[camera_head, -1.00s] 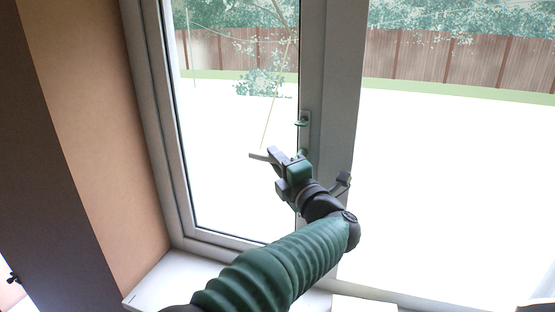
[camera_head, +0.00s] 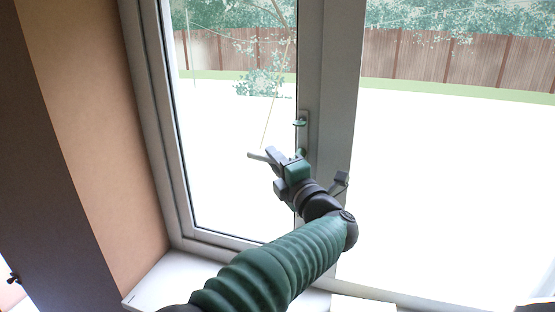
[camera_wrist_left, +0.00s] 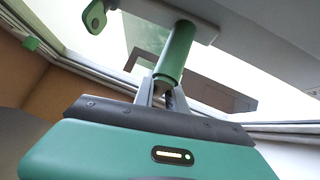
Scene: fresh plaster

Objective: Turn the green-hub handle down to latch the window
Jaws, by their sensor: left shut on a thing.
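The green-hub handle shows in the left wrist view as a green cylinder (camera_wrist_left: 177,52) standing out from a pale plate on the window frame. In the head view a grey bar, apparently its lever (camera_head: 257,156), points left past my gripper, roughly level. My left gripper (camera_head: 272,157) is at the handle, and its fingers (camera_wrist_left: 160,92) are shut on it at the end of the green part. The gripper hides much of the lever and hub. The window (camera_head: 235,150) looks closed in its white frame. My right gripper is not in view.
A small green tab (camera_head: 299,122) sits on the frame just above the handle; it also shows in the left wrist view (camera_wrist_left: 95,17). A white sill (camera_head: 160,280) runs below, and a tan wall (camera_head: 100,130) stands at the left.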

